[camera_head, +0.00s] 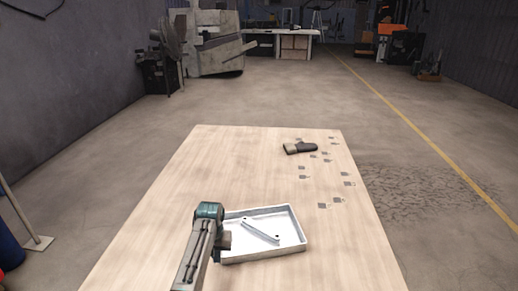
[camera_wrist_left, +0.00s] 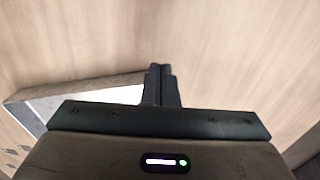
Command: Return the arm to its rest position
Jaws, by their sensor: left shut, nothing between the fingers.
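My left arm comes in from the bottom of the head view. Its gripper (camera_head: 225,241) is at the left side of a white tray (camera_head: 297,228), and the arm hides part of the tray's left side. In the left wrist view the two dark fingers (camera_wrist_left: 162,72) are together with nothing between them, over bare wooden table. A corner of the tray (camera_wrist_left: 75,88) shows at the left of that view. My right gripper is not in view.
A light bracket (camera_head: 262,232) lies in the tray. On the wooden table (camera_head: 190,180), a dark tool-like object (camera_head: 300,148) lies toward the back right. Several small grey brackets (camera_head: 323,206) lie scattered along the right side. The table's left half is clear.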

